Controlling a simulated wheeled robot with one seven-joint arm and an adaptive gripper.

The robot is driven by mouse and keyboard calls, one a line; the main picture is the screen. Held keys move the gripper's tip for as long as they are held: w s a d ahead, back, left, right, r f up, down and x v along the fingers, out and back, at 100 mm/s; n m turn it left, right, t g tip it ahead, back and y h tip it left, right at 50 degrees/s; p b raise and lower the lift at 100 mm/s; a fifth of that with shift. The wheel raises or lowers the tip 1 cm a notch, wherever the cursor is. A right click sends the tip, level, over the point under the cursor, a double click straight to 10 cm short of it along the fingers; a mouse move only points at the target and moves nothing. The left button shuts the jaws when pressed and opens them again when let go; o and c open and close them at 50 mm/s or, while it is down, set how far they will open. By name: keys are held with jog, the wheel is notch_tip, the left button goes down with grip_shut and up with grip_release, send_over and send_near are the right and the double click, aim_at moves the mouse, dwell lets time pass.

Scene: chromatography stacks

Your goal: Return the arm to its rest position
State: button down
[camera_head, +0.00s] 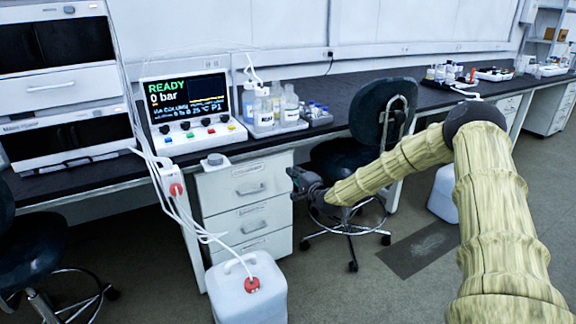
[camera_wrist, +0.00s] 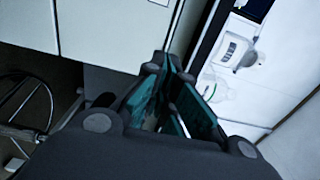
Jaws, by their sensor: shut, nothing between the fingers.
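My arm, in a pale yellow ribbed cover, reaches in from the right of the head view and bends at a dark elbow. My gripper (camera_head: 304,186) is at its end, in the air in front of the white drawer cabinet (camera_head: 247,197) and left of the dark chair. In the wrist view my gripper (camera_wrist: 165,75) fills the lower middle. Its fingers are shut with nothing held. It appears clear of the cabinet and bench.
The dark bench top (camera_head: 330,100) carries a control unit (camera_head: 189,110) reading READY, bottles (camera_head: 264,107) and trays. A dark chair (camera_head: 352,158) stands behind my forearm. A white canister (camera_head: 247,287) with tubes stands on the floor. Open floor (camera_head: 345,285) lies below my gripper.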

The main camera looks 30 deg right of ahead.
jog(key=s+a+f+n+g+y, duration=0.1)
jog(key=s+a+f+n+g, duration=0.2)
jog(key=s+a+f, duration=0.6)
jog(key=s+a+f+n+g+y, duration=0.25)
jog(key=s+a+f, duration=0.45)
jog(key=a+f, duration=0.45)
jog(key=s+a+f+n+g, duration=0.2)
jog(key=s+a+f+g, duration=0.15)
jog(key=s, duration=0.45)
jog(key=s+a+f+n+g+h, duration=0.1)
jog(key=s+a+f+n+g, duration=0.2)
jog(key=s, duration=0.5)
jog(key=s+a+f+n+g, duration=0.1)
jog(key=s+a+f+n, duration=0.15)
jog(key=s+f, duration=0.4)
jog(key=s+n+g+h, duration=0.2)
jog(key=s+n+g, duration=0.25)
jog(key=s, duration=1.85)
notch_tip(320, 180, up, 24)
jog(key=d+p, duration=0.1)
jog(key=p, duration=2.2)
jog(key=shift+s+f, duration=0.25)
jog(key=shift+s, duration=0.2)
